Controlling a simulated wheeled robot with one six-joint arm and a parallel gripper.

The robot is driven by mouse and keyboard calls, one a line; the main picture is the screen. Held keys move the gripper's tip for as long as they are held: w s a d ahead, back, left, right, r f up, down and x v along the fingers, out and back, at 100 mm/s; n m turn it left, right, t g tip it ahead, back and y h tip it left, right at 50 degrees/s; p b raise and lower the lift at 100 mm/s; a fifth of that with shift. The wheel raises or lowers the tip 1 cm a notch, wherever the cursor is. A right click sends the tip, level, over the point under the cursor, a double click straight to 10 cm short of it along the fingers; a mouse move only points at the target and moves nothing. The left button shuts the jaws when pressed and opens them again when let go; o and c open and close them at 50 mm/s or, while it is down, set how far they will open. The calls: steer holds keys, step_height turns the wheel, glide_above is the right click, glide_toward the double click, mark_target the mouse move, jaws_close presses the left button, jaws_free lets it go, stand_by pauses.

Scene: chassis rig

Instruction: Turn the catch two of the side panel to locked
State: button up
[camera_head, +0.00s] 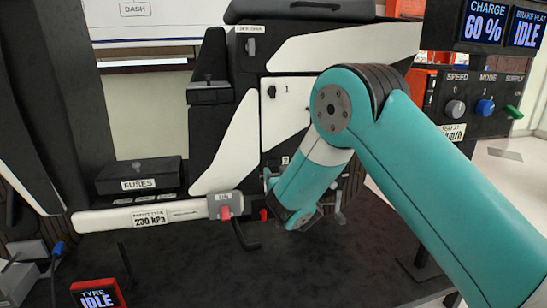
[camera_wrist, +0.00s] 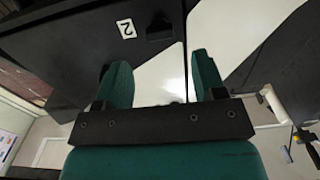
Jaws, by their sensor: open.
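The side panel (camera_head: 232,150) is white and black and stands upright in the middle of the head view. Catch one (camera_head: 272,91) is a small dark knob beside a "1" label. A "2" label (camera_head: 285,160) shows lower down, partly behind my wrist; catch two is hidden there. In the wrist view, a black catch (camera_wrist: 158,26) sits beside the "2" label (camera_wrist: 126,28) on a dark surface. My gripper (camera_wrist: 161,64) is open, with its two green fingers apart and nothing between them. The catch lies beyond the fingertips, apart from them. Its turned position is unclear.
A white bar (camera_head: 150,215) marked 230 kPa with a grey end runs across the lower left. A fuses box (camera_head: 138,178) stands behind it. A panel of knobs (camera_head: 485,106) is at the right. The dark mat (camera_head: 200,280) in front is mostly clear.

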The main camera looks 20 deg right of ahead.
mark_target(273, 164)
steer(key=w, duration=0.6)
steer(key=shift+f+b, duration=0.15)
steer(key=shift+b, duration=0.15)
steer(key=shift+w, duration=0.55)
steer(key=c, duration=0.9)
